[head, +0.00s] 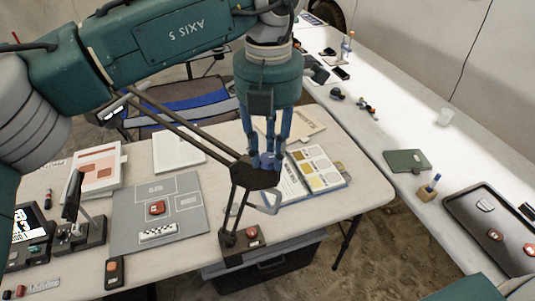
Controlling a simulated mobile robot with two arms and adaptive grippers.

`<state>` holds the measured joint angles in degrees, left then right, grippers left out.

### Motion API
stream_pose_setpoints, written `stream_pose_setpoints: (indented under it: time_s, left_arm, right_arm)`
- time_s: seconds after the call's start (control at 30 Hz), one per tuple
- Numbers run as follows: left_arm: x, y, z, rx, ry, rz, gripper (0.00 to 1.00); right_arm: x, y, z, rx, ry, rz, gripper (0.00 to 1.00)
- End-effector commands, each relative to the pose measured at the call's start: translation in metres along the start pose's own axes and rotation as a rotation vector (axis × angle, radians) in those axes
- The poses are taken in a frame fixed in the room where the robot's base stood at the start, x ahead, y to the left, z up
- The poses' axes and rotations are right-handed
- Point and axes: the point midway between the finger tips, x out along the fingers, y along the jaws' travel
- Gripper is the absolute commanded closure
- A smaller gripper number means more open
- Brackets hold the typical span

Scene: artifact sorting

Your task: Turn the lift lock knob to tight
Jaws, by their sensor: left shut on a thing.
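The lift lock knob (267,162) is a small blue knob on the dark joint of a jointed arm stand (252,177) above the near table. My left gripper (267,158) comes down from above, with its blue fingers shut on the knob and hiding part of it. Any tight or loose marking is too small to read. The stand's dark base (242,250), with a red button, sits at the table's front edge. My right gripper is out of view.
A grey mat (128,222) with a red item (156,208) and a scale bar (158,232) lies left. An open colour chart book (318,170) lies behind the stand. A dark tray (480,228) is on the right table. A dark bin (262,268) stands below.

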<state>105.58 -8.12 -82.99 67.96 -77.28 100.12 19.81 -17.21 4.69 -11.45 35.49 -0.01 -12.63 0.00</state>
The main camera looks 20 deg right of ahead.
Motion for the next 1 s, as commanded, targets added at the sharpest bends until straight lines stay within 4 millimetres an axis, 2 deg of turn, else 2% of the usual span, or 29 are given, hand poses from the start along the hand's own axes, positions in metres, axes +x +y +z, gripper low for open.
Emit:
stream_pose_setpoints:
  time_s: [0.5, 0.7, 1.0]
  left_arm:
    - [-0.0053, 0.0005, 0.0027, 0.441, -0.014, 0.005, 1.00]
    - [-0.0054, 0.0000, 0.0025, 0.551, -0.014, 0.005, 1.00]
    - [-0.0053, -0.0005, 0.0024, 0.628, -0.013, 0.006, 1.00]
  right_arm:
    - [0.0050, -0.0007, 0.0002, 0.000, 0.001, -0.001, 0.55]
    - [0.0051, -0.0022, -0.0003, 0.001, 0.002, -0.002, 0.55]
    - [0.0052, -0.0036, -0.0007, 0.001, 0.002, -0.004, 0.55]
